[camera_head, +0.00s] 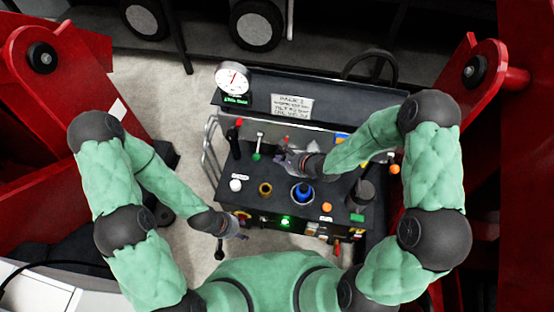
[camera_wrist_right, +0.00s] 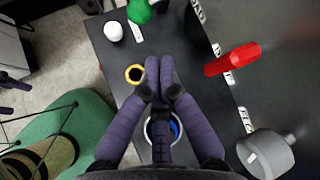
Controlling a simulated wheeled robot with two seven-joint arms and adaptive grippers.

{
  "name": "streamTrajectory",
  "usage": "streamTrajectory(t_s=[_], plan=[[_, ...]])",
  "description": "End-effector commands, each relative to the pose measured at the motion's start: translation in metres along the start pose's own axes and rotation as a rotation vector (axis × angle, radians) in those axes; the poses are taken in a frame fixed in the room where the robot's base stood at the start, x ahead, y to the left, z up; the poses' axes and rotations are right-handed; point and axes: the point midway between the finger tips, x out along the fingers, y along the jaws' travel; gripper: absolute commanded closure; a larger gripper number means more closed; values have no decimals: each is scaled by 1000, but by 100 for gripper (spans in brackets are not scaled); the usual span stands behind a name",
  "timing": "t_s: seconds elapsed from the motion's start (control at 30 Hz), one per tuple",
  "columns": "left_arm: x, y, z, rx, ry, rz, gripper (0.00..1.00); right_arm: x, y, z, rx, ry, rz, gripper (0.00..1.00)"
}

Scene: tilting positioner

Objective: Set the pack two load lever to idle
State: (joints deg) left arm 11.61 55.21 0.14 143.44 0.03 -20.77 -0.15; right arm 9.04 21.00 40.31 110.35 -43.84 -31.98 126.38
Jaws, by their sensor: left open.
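The control panel (camera_head: 285,222) carries several levers and knobs. The labels are too small to tell which lever is pack two load. My right gripper also shows in the head view (camera_head: 286,158), above the panel. Its fingers are together, with nothing visible between them. My left gripper (camera_head: 240,236) is open and empty at the panel's lower left.
A white knob (camera_head: 235,185), a yellow ring (camera_head: 265,189), a blue button (camera_head: 302,190) and an orange knob (camera_head: 327,207) sit on the panel. A dial gauge (camera_head: 233,78) and a placard (camera_head: 291,107) stand behind. Red machine structures (camera_head: 50,110) flank both sides.

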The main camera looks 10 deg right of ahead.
Motion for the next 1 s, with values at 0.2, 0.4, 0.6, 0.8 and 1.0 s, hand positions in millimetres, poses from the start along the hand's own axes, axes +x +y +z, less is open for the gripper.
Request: streamTrajectory(t_s=[0.2, 0.4, 0.6, 0.8, 1.0], plan=[[21, -7, -1, 0, 0, 0, 52, 42, 4, -2, -4, -2, 3, 100], [33, -12, -1, 0, 0, 0, 52, 69, 3, -2, -2, -1, 2, 100], [37, -13, -1, 0, 0, 0, 52, 82, 2, 0, -1, -1, 2, 100], [37, -13, -1, 0, 0, 0, 52, 83, 1, 0, -1, 0, 1, 100], [36, -13, -1, 0, 0, 0, 52, 82, 1, 0, 0, 0, 2, 100]])
